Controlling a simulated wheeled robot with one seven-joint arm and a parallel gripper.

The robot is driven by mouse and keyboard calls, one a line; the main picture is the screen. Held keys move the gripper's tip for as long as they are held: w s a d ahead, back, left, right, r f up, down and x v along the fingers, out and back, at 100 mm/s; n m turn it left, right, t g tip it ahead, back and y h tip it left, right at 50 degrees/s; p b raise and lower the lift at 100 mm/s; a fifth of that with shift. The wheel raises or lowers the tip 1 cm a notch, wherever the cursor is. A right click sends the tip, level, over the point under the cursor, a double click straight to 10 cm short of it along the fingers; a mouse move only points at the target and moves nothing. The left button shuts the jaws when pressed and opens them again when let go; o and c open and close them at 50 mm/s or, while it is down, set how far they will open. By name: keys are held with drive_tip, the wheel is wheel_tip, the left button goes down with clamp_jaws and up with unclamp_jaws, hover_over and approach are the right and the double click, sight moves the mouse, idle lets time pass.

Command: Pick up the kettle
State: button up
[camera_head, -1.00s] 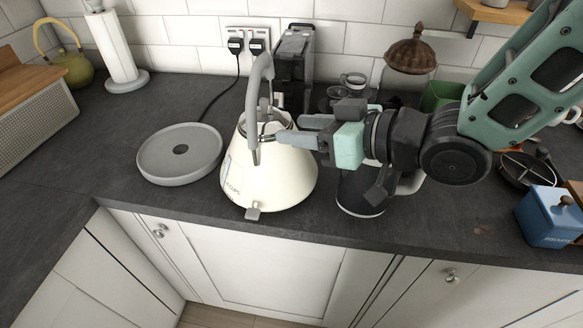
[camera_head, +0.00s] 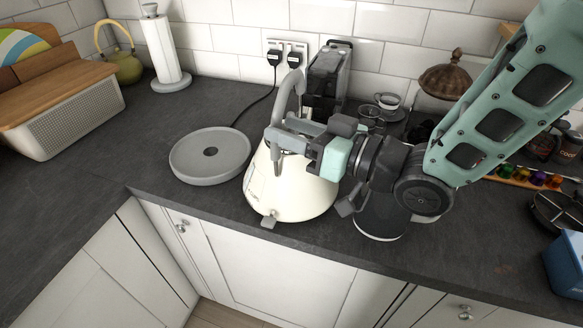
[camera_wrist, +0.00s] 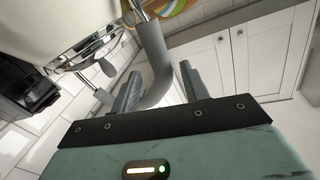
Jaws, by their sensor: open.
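The cream kettle (camera_head: 292,195) stands upright on the worktop, with its grey arched handle (camera_head: 296,85) above the lid. In the wrist view, part of the kettle's body (camera_wrist: 45,25) shows at the upper left, upside down. My gripper (camera_head: 284,135) comes in from the right at the handle's lower front part. It is open. In the wrist view, the handle (camera_wrist: 154,55) lies between the two fingers of my gripper (camera_wrist: 160,82), with a visible gap on the right side. I cannot tell whether the left finger touches the handle.
A round grey base (camera_head: 210,160) lies left of the kettle. A black appliance (camera_head: 326,78) and plugged sockets (camera_head: 287,55) are behind it. A dark cylindrical item (camera_head: 380,215) stands close on its right, under my arm. The worktop's front edge is near. Open worktop lies at left.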

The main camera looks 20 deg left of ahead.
sight(272, 123)
drive_tip(key=p+x, duration=0.2)
drive_tip(key=x, duration=0.2)
drive_tip(key=shift+r, duration=0.2)
drive_tip(key=shift+w+a+f, duration=0.15)
drive_tip(key=shift+a, duration=0.25)
clamp_jaws()
idle(0.8)
drive_tip(key=shift+r, duration=0.25)
